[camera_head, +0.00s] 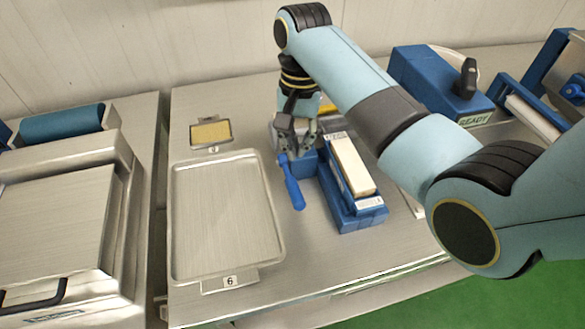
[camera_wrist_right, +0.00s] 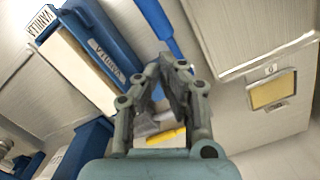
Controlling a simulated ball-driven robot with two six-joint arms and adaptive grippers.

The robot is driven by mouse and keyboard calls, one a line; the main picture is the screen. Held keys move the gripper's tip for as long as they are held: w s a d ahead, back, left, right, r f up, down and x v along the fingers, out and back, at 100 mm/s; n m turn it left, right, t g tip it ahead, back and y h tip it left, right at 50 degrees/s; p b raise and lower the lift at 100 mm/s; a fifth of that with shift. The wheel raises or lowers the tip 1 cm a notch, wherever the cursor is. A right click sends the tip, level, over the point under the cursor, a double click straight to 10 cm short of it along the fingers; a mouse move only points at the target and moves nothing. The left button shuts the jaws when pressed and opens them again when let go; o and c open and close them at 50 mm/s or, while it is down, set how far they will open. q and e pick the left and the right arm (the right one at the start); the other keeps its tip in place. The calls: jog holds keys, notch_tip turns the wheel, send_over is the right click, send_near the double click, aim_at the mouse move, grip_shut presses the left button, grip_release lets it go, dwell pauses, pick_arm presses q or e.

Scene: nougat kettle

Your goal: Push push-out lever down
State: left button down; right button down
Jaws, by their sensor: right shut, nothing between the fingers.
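The blue push-out lever (camera_head: 292,185) sticks out toward the front left from a blue block fixture on the steel table. It also shows in the right wrist view as a blue bar (camera_wrist_right: 158,20) at the top. My right gripper (camera_head: 293,150) points down at the lever's rear end, with its fingers shut and nothing between them. In the right wrist view its fingertips (camera_wrist_right: 168,66) lie just below the blue bar. I cannot tell whether they touch it. The lever's pivot is partly hidden by the gripper. My left gripper is in neither view.
A blue holder (camera_head: 366,214) with a cream block (camera_head: 351,164) stands right of the lever. An empty steel tray (camera_head: 222,215) labelled 6 lies left. A small plate with a yellowish slab (camera_head: 210,133) lies behind it. A blue box marked READY (camera_head: 430,82) stands back right.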

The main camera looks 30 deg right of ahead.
jog(key=shift+w+d+r, duration=0.15)
jog(key=shift+r, duration=1.95)
